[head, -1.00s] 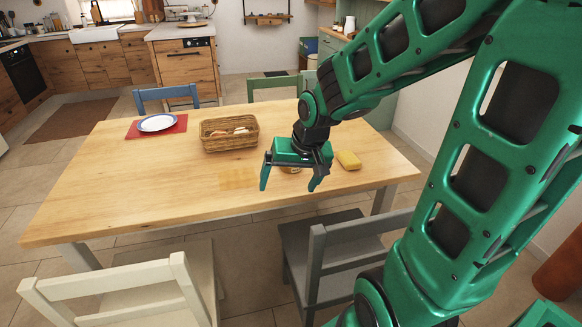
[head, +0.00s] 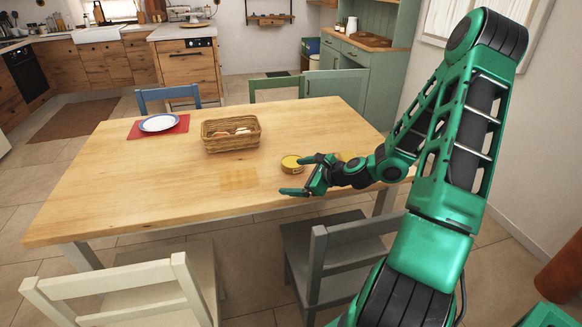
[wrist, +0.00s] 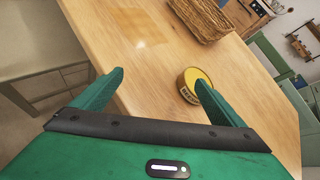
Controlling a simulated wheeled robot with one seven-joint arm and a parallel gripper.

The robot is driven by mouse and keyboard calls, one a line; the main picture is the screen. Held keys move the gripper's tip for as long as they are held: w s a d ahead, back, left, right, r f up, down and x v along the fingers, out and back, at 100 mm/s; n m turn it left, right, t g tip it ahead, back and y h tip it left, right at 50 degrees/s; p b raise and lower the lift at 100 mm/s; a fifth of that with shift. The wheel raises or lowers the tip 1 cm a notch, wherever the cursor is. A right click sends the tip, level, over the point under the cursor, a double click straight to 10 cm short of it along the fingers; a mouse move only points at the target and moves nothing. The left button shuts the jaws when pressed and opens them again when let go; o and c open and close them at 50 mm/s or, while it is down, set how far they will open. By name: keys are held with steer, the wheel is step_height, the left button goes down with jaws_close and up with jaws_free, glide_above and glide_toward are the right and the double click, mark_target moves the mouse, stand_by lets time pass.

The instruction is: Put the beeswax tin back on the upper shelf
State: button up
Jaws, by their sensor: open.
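The beeswax tin (head: 291,164) is a round, low tin with a yellow lid, standing upright on the wooden table. My gripper (head: 309,175) is open and empty near the table's right front, its fingers pointing left and the tin close to the far fingertip. In the wrist view the tin (wrist: 188,92) shows dark lettering on its side. There it lies just by the right finger of my gripper (wrist: 160,78), not centred between the fingers. I cannot tell whether they touch. A wall shelf (head: 270,18) hangs at the back; I cannot tell whether it is the upper shelf.
A wicker basket (head: 231,146) stands behind the tin, and a plate (head: 159,123) lies on a red mat further left. A green cupboard (head: 385,75) stands at the back right. Chairs surround the table (head: 130,190). The table's left and front are clear.

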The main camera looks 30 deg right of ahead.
mark_target(295, 163)
steer(key=d+m, duration=0.2)
steer(key=d+m+t+h, duration=0.1)
steer(key=d+m, duration=0.1)
steer(key=d+m+t+h, duration=0.1)
steer(key=d+m, duration=0.1)
steer(key=shift+w+d+r+m, duration=0.15)
steer(key=shift+w+d+m, duration=0.15)
steer(key=shift+d, duration=0.1)
steer(key=shift+w+d, duration=0.15)
steer(key=shift+w, duration=0.05)
steer(key=x, duration=0.4)
steer(key=shift+w, duration=0.25)
steer(key=shift+d+x, duration=0.2)
steer(key=shift+x, duration=1.3)
steer(key=shift+d+x, duration=0.15)
steer(key=shift+x, duration=1.3)
steer(key=c, duration=1.7)
steer(key=shift+r, duration=0.1)
